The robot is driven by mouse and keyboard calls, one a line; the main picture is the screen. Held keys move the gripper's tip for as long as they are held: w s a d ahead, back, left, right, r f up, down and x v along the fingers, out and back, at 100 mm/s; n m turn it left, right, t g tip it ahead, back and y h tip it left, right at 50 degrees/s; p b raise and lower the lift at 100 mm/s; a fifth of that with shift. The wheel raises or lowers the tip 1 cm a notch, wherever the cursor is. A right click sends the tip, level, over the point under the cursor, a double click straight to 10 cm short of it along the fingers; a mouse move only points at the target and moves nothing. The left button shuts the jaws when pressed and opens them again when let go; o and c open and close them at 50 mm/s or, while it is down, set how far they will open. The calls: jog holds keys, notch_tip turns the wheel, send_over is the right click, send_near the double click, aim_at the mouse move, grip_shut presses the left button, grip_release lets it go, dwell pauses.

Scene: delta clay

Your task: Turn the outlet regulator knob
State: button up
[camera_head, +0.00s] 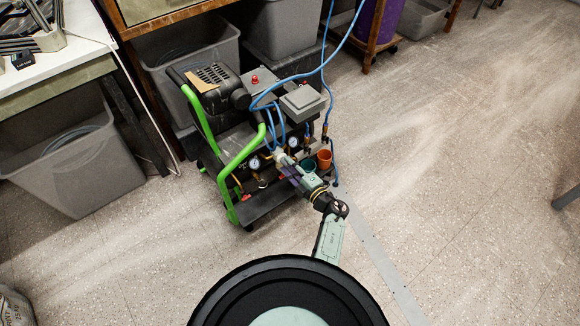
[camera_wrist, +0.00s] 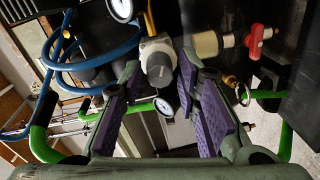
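The compressor (camera_head: 215,95) is a dark machine with green tube handles, standing on the floor in the head view. My gripper (camera_head: 283,160) reaches into the front of the compressor. In the wrist view my gripper (camera_wrist: 157,75) is open, with one purple-padded finger on each side of the knob. I cannot tell whether either finger touches it. In the head view my gripper hides the knob.
Gauges (camera_head: 255,163) (camera_head: 293,142) flank my gripper. A red valve handle (camera_wrist: 258,40) is right of the knob; blue hoses (camera_wrist: 85,60) loop left.

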jog(key=shift+o, duration=0.8)
